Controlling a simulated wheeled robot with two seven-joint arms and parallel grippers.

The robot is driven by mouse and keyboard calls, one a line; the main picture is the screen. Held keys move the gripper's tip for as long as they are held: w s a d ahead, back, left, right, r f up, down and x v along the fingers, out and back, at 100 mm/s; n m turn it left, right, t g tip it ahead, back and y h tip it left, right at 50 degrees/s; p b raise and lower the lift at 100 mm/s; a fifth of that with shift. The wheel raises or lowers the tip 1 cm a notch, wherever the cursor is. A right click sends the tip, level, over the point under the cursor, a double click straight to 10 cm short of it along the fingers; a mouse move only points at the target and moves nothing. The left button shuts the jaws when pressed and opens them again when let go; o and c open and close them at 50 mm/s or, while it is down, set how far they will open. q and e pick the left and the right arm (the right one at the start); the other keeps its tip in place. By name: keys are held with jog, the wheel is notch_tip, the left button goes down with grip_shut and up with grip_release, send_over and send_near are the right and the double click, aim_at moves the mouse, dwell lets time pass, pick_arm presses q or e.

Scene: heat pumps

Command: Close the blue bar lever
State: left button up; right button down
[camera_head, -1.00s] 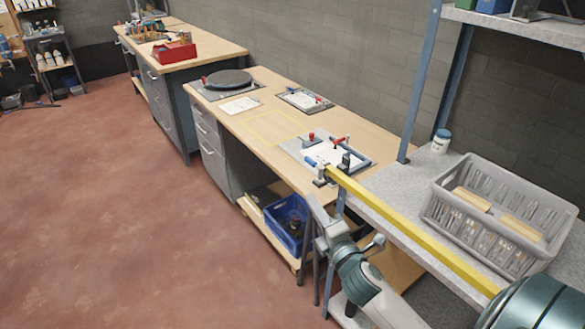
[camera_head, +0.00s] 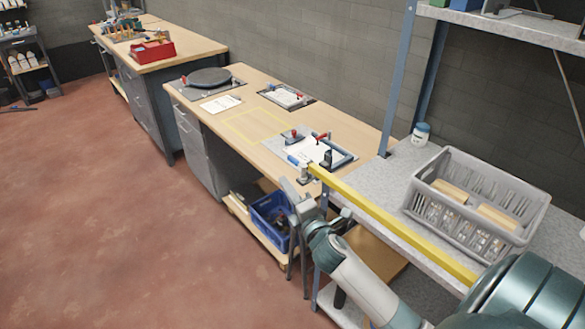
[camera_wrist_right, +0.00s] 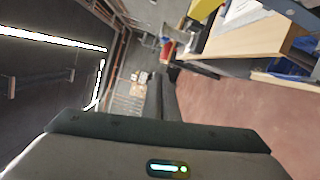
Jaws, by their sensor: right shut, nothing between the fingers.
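A light board fixture (camera_head: 280,149) with red and blue handles lies at the near end of the wooden workbench. A small blue handle (camera_head: 293,160), which looks like the blue bar lever, sits at its near left edge. Its exact position is too small to tell. My right gripper (camera_head: 288,190) is just in front of the bench edge, near the blue handle and apart from it as far as I can see. In the right wrist view its fingers (camera_wrist_right: 160,92) are together and empty. My left gripper is not in view.
A yellow bar (camera_head: 400,225) runs along the front of the grey shelf beside the fixture. A grey crate (camera_head: 480,165) stands on that shelf. A blue bin (camera_head: 270,222) sits under the bench. A blue-grey post (camera_head: 397,90) rises to the right.

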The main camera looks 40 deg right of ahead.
jog(key=w+d+p, duration=0.1)
jog(key=d, duration=0.1)
jog(key=w+d+r+p, duration=0.1)
jog(key=w+d, duration=0.1)
jog(key=shift+w+d+p, duration=0.15)
jog(key=shift+w+p, duration=0.1)
jog(key=shift+p, duration=0.1)
jog(key=shift+f, duration=0.1)
dwell(0.3)
